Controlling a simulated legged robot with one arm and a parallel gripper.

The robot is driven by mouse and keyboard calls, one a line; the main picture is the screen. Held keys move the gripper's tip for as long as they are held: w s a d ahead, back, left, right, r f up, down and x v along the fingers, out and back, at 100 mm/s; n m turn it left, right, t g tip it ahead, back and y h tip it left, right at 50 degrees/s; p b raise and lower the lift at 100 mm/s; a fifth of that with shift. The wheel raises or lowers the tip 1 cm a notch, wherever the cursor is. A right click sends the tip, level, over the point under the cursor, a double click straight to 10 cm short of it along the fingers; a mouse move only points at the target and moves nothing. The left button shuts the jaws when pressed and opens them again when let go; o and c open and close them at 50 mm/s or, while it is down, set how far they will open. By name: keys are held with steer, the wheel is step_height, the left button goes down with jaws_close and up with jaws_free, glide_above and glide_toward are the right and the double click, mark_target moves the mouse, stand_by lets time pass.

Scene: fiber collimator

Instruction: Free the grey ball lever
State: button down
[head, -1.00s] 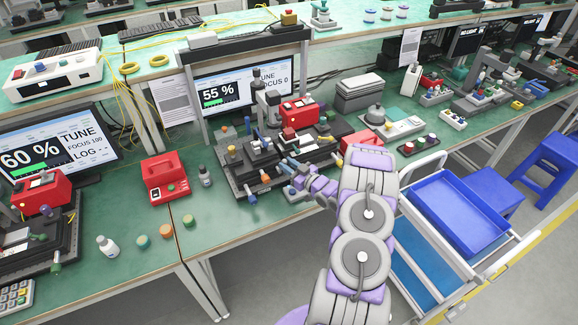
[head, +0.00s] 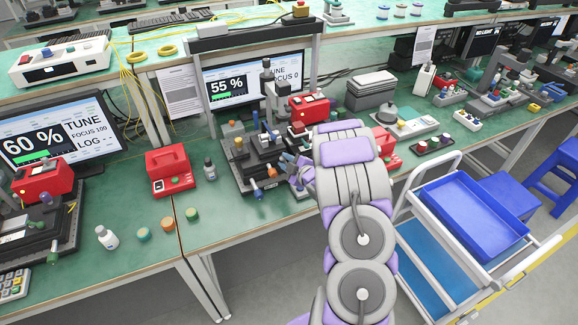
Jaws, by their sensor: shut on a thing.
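The fiber collimator stage (head: 250,172) is a black stepped assembly on the green bench, with small knobs and levers. That part is mostly hidden by the fingers and too small to identify. I cannot make out the grey ball lever for certain. My arm covers the bench right of the stage.
The monitor (head: 228,88) behind the stage reads 55 % and FOCUS 0. A red box (head: 169,172), a small bottle (head: 209,169) and round caps stand to the left. Another red box (head: 385,141) is right of my arm. A cart with a blue tray (head: 468,215) stands front right.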

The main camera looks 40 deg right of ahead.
steer(key=shift+w+a+f+n+b, duration=0.15)
steer(key=shift+a+n+b, duration=0.15)
steer(key=shift+n+b, duration=0.35)
steer(key=shift+h, duration=0.3)
steer(key=c, duration=0.9)
jaws_free()
